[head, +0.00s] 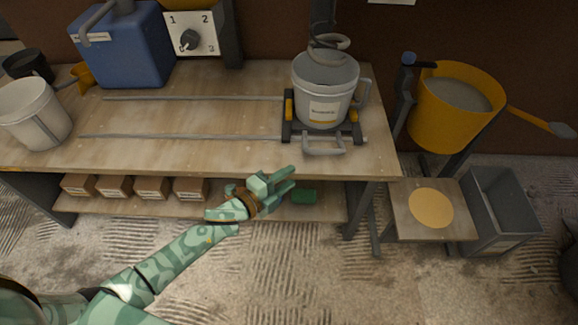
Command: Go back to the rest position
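My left gripper (291,178) reaches in from the lower left, on a green patterned arm. It is in front of the workbench's (215,150) front edge, over the lower shelf in the picture. Its two fingers stand a little apart, with nothing seen between them. My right gripper is not in view.
A grey bucket (324,75) stands in a carriage on two rails at the bench's right. A blue container (125,45), a dial panel (191,35) and a white bucket (32,115) are at left. A yellow tub (430,128) and grey bin (506,205) stand right. The front floor is clear.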

